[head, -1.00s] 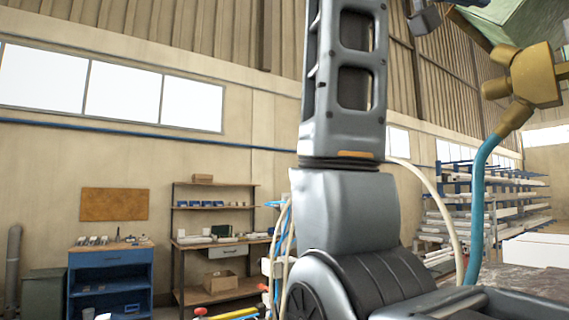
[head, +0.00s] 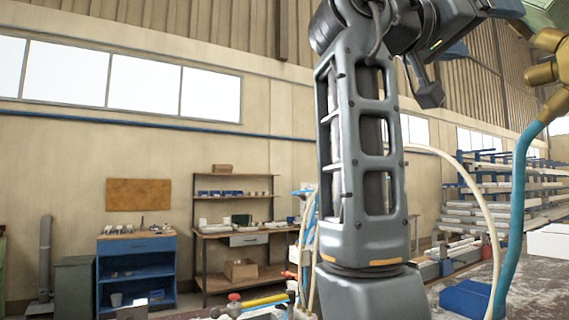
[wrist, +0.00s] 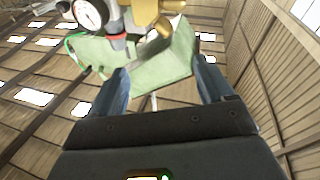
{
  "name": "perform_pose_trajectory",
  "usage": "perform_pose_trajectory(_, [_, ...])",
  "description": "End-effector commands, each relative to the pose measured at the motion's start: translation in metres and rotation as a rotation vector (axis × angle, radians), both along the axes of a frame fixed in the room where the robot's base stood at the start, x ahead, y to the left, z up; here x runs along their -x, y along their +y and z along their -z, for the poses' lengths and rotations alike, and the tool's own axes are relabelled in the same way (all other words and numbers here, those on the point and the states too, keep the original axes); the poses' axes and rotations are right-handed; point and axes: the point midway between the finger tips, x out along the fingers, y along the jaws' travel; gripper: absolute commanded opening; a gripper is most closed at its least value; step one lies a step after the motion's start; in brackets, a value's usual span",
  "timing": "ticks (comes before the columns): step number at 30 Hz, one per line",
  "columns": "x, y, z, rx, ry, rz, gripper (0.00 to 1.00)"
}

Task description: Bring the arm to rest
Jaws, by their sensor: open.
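My gripper (wrist: 162,78) is open in the wrist view, with its two fingers spread apart and nothing between them that I can see held. Beyond the fingers are a pale green body (wrist: 150,58) and the ceiling, so the wrist points upward. My arm stands upright in the head view and bends over at the top right. I cannot make out the gripper's jaws there.
A brass fitting (head: 548,72) with a teal hose (head: 517,205) hangs at the right. A round gauge (wrist: 88,13) is close above my gripper. A blue bin (head: 466,299) lies on the worktop. A blue cabinet (head: 137,268) and shelving stand by the wall.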

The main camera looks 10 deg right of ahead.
Motion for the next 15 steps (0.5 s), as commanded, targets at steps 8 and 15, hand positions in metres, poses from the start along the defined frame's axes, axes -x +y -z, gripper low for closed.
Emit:
perform_pose_trajectory(8, [-0.072,0.011,0.098,0.162,0.17,-0.171,0.81])
perform_pose_trajectory(15, [-0.115,0.025,0.207,0.278,0.308,-0.371,0.81])
